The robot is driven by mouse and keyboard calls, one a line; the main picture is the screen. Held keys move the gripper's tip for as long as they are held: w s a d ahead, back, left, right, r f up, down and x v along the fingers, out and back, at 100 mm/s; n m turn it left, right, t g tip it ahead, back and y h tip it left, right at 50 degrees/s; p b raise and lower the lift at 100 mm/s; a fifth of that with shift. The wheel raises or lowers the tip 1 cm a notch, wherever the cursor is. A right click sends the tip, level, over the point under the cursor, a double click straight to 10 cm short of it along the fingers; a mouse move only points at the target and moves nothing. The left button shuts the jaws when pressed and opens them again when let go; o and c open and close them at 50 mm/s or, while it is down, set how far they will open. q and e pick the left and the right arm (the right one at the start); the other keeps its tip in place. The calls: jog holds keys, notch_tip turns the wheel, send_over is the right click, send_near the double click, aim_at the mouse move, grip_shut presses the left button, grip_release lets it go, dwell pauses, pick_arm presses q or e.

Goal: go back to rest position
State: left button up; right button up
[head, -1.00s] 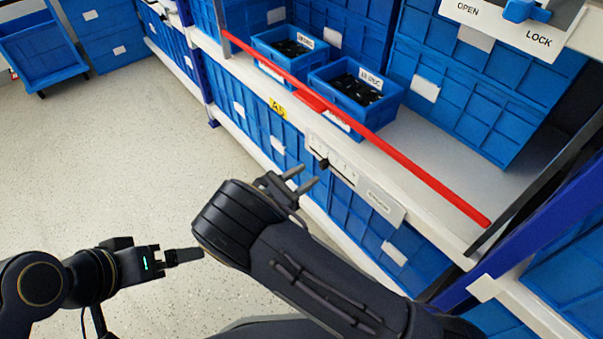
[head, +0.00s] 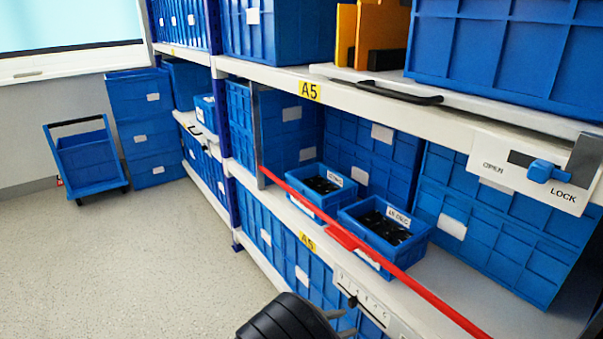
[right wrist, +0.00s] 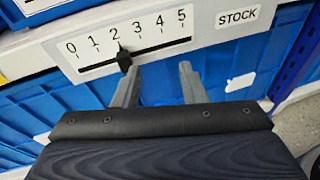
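My right gripper (head: 342,321) shows at the bottom of the head view. Its dark rounded wrist housing is below and left of the lower shelf edge. In the right wrist view, the gripper (right wrist: 158,80) is open and empty, its two grey fingers apart. A small black knob (right wrist: 124,60) on a white 0-to-5 scale plate (right wrist: 160,32) points near 2. The left finger's tip is just below and right of the knob; I cannot tell whether they touch. The knob (head: 353,301) also shows in the head view. My left gripper is out of view.
A red bar (head: 400,274) runs along the front of the lower shelf, before two small blue bins (head: 385,235) of dark parts. An OPEN/LOCK panel (head: 500,180) with a blue knob is at the right. A blue cart (head: 85,160) stands far left; the floor (head: 110,265) is clear.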

jog(key=s+d+r+m+g+y, duration=0.6)
jog(key=s+d+m+g+y, duration=0.2)
jog(key=s+d+m+y, duration=0.3)
jog(key=s+r+m+t+y, duration=0.3)
jog(key=s+r+m+t, duration=0.1)
jog(key=s+m, duration=0.25)
jog(key=s+r+m+t+y, duration=0.35)
jog(key=s+m, duration=0.25)
jog(key=s, duration=0.2)
notch_tip(320, 180, up, 35)
jog(key=p, duration=3.4)
jog(key=shift+w+p, duration=0.15)
jog(key=shift+p, duration=0.15)
jog(key=shift+d+y, duration=0.1)
jog(key=shift+y, duration=0.15)
